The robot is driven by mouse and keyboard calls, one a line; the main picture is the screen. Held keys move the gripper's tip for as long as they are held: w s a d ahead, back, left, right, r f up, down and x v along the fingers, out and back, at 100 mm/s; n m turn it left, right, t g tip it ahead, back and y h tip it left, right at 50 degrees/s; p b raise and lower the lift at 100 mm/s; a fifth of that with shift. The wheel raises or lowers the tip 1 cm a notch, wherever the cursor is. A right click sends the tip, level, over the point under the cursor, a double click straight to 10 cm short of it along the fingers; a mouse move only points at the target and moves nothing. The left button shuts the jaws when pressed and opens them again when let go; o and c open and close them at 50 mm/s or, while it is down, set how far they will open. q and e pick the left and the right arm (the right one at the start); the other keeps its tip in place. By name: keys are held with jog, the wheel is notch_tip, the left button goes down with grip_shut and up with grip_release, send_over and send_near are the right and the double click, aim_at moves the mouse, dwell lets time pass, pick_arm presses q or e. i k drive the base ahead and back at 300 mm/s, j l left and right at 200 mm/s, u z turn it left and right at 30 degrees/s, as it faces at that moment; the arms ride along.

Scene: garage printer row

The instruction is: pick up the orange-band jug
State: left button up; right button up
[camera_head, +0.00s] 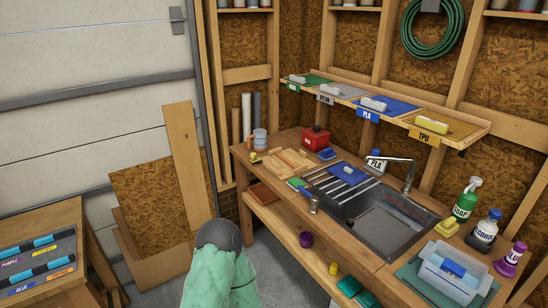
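A small white and blue container marked PLA (376,161) stands behind the sink. A green soap bottle (467,200), a dark-based alcohol bottle (485,232) and a purple UV bottle (511,260) stand at the right end of the wooden workbench (290,215). Neither of my grippers shows in the view.
The bench holds a metal sink (385,222) with a tap, a red box (315,138) and a clear tub (450,272). Above it runs a sloped shelf with labelled trays. A low table (60,215) with labelled racks stands at left. Grey floor is open between them.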

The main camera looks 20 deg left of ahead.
aim_at(259, 136)
jog(key=i+j+z, duration=0.1)
jog(key=j, duration=0.3)
jog(key=i+j+z, duration=0.15)
jog(key=j, duration=0.3)
jog(key=i+j+z, duration=0.1)
jog(key=i+j, duration=0.15)
jog(key=j, duration=0.2)
jog(key=i+j+z, duration=0.1)
jog(key=j, duration=0.3)
jog(key=i+j+z, duration=0.1)
jog(key=j, duration=0.4)
